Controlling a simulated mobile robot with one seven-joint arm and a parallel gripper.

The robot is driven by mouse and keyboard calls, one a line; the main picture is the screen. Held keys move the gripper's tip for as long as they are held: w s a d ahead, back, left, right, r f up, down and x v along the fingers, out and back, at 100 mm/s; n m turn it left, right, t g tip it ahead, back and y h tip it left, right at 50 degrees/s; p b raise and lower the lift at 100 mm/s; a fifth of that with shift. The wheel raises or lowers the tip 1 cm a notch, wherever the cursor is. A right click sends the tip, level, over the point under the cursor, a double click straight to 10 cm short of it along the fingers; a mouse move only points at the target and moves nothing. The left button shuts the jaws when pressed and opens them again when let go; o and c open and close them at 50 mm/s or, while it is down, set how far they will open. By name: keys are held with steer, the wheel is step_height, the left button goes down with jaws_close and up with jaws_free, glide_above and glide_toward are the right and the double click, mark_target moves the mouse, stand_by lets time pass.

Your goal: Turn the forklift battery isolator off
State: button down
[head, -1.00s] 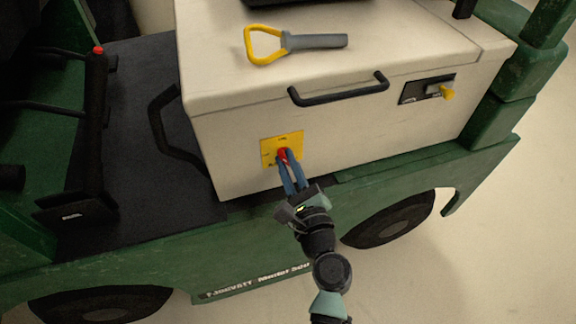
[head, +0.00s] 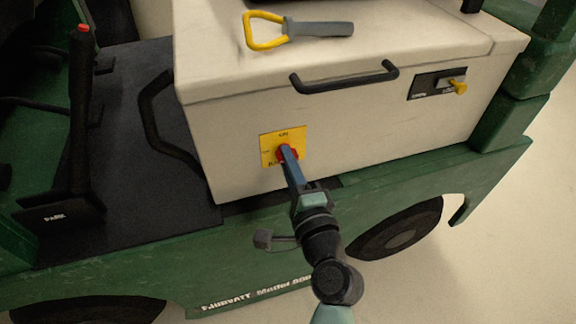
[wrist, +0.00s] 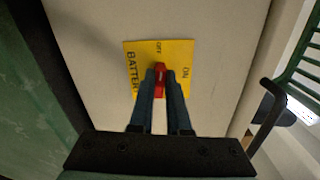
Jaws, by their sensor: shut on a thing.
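The battery isolator is a red rotary knob (head: 281,157) on a yellow plate (head: 268,141) on the front of the cream battery box. My gripper (head: 287,152) is shut on the knob, one finger seen nearly in front of the other. In the wrist view the red knob (wrist: 160,82) sits between the two blue fingers of my gripper (wrist: 160,75). The yellow plate (wrist: 140,53) there shows OFF at the top, ON at the right and BATTERY at the left. The knob's long side runs up and down there, in line with OFF. The fingers hide part of it.
A yellow and grey handle (head: 265,32) lies on the box lid. A black bar handle (head: 345,82) sticks out from the box front, with a yellow-knobbed panel (head: 425,87) to its right. A black hooped rail (head: 150,120) stands left of the box.

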steer(key=shift+f+n+b, duration=0.15)
steer(key=shift+n+b, duration=0.15)
steer(key=shift+n, duration=0.4)
steer(key=c, duration=0.9)
jaws_free()
steer(key=v, duration=1.3)
